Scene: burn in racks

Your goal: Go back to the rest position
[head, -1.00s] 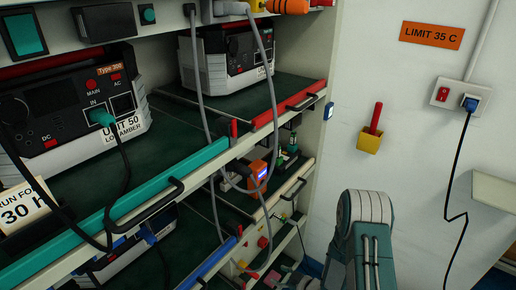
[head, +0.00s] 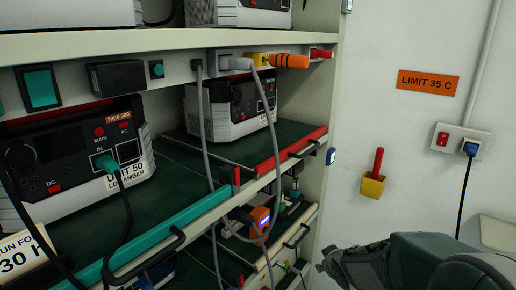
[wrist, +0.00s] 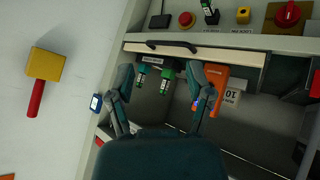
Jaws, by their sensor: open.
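My arm reaches in from the lower right of the head view, and my gripper (head: 332,264) points left toward the rack, in front of the white wall. In the wrist view, my gripper (wrist: 160,78) is open, with its two dark green fingers spread apart. Nothing is visibly held between them. Small green-topped items (wrist: 165,76) and an orange device (wrist: 216,80) on a shelf show behind the fingers; I see no contact with them.
The rack (head: 330,165) holds Unit 50 (head: 75,155) and another tester (head: 240,105), with hanging grey cables (head: 207,130). A yellow holder with a red handle (head: 373,185) and a wall socket (head: 460,142) are on the right wall. A pale ledge (head: 498,232) juts out at lower right.

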